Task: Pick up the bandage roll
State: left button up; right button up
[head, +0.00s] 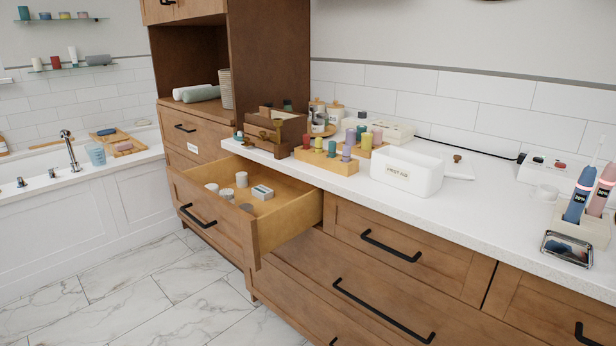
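An open drawer (289,221) juts out from the wooden cabinet below the counter. In it stand several small whitish and grey cylinders: a white one at the back (242,179), a white one at the left (212,187), and a grey-white one (227,194) near the front. A low grey round thing (247,207) lies near the front too. I cannot tell for sure which of these is the bandage roll. A small pale box with a dark green patch (262,193) lies beside them. A white bin labelled "FIRST AID" (407,172) stands on the counter. Neither gripper shows.
The drawer's front panel (205,207) stands out over the marble floor. Coloured cylinders in a wooden block (326,163) and a wooden box (276,130) crowd the counter behind. Electric toothbrushes (580,195) and a glass dish (566,248) are at right. The floor (130,300) is clear.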

aim_at(241, 178)
jog(key=i+j+z, duration=0.15)
jog(key=z, duration=0.15)
jog(key=i+j+z, duration=0.15)
jog(key=j+z, duration=0.15)
jog(key=i+j+z, duration=0.1)
jog(key=j+z, duration=0.25)
